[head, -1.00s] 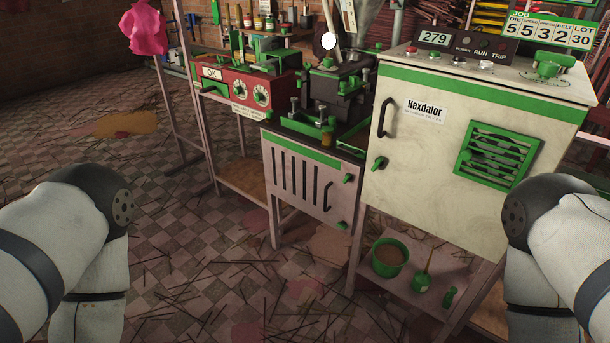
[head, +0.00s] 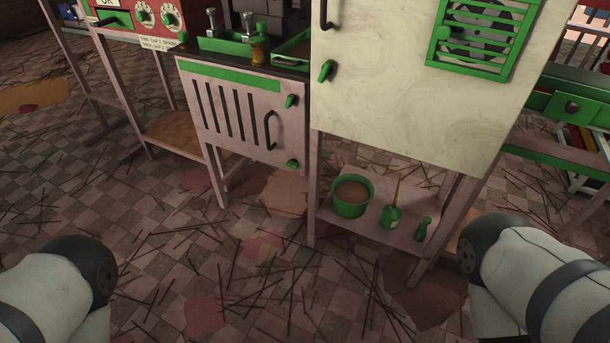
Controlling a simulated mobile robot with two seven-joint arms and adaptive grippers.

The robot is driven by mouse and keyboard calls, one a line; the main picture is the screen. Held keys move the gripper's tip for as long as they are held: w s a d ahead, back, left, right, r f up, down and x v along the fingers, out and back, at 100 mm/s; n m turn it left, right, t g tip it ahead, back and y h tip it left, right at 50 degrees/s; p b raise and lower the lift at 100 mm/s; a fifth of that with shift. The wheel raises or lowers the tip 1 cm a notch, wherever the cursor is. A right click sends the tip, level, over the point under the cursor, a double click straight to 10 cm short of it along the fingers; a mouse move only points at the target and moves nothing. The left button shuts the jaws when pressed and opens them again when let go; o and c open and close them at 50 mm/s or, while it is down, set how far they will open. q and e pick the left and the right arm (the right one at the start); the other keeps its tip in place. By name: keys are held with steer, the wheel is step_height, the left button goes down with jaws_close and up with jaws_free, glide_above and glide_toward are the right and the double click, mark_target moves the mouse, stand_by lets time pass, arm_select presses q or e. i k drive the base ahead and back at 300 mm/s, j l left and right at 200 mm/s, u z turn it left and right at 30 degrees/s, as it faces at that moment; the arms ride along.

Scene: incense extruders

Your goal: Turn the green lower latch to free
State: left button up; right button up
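In the head view a low cabinet door with dark vertical slots (head: 225,118) has two green latches at its right edge. The green lower latch (head: 292,163) is at the door's bottom right corner and looks roughly level. The green upper latch (head: 291,100) is near the top right corner and is tilted. A dark curved handle (head: 270,130) is between them, to their left. Only the upper parts of my two arms show, at the bottom left and bottom right. Both grippers are out of the picture, and neither arm touches the door.
A cream cabinet (head: 390,100) with its own green latch (head: 326,71) stands right of the door. Below it a shelf (head: 370,235) holds a green bucket (head: 352,196), a green oil can (head: 390,216) and a small green tool (head: 424,229). Incense sticks litter the otherwise open tiled floor.

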mark_target(292, 163)
steer(key=i+j+z, duration=0.15)
steer(key=z, duration=0.15)
steer(key=j+z, duration=0.3)
steer(key=i+j+z, duration=0.1)
steer(key=j+z, duration=0.2)
steer(key=j, duration=0.15)
steer(key=i, duration=0.25)
